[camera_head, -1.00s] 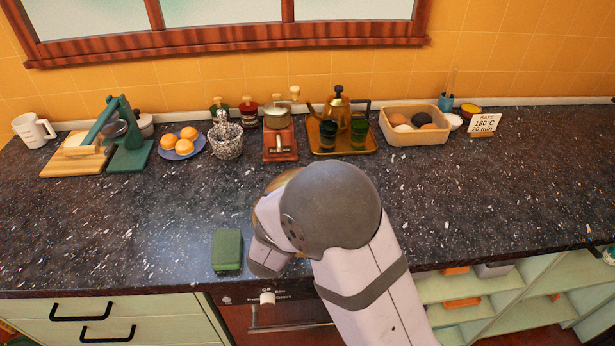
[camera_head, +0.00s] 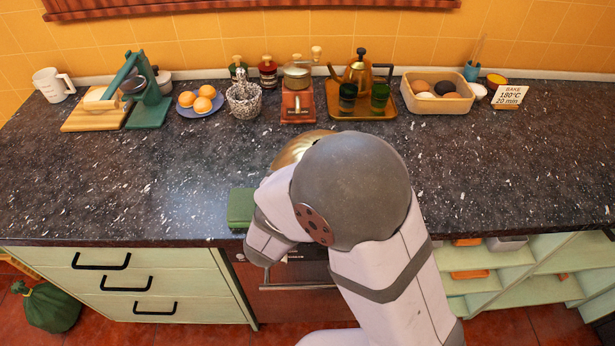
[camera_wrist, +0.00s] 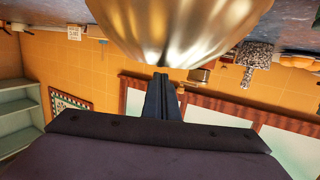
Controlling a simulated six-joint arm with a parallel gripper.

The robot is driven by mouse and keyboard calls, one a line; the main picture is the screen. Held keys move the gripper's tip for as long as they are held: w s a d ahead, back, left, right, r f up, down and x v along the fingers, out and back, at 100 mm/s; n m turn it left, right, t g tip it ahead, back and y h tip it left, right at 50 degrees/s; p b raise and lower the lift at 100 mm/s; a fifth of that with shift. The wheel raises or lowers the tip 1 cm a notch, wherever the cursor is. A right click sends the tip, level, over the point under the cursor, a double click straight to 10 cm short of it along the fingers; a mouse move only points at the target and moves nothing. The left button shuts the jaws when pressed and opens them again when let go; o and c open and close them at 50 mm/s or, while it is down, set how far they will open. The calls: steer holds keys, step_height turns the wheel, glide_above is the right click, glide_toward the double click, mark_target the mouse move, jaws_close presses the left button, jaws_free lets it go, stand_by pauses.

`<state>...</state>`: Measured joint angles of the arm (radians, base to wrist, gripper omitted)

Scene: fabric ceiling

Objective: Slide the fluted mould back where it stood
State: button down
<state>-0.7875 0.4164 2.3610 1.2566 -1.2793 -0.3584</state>
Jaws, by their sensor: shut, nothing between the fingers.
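The fluted mould (camera_head: 298,148) is a shiny golden-copper shape on the dark counter, in front of the grinder and partly hidden behind my arm in the head view. In the wrist view, which is upside down, its ribbed side (camera_wrist: 185,30) fills the top middle. My gripper (camera_wrist: 163,78) is shut and empty, its dark fingertips together close by the mould's edge. I cannot tell whether they touch it. In the head view my arm hides the fingers.
A green block (camera_head: 240,207) lies left of my arm near the counter's front edge. The counter's left middle is clear.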

mark_target(306, 147)
steer(key=shift+f+b+v, duration=0.2)
steer(key=shift+v, duration=1.1)
steer(key=shift+f+b+v, duration=0.15)
steer(key=shift+f+v, duration=0.05)
steer(key=shift+v, duration=1.1)
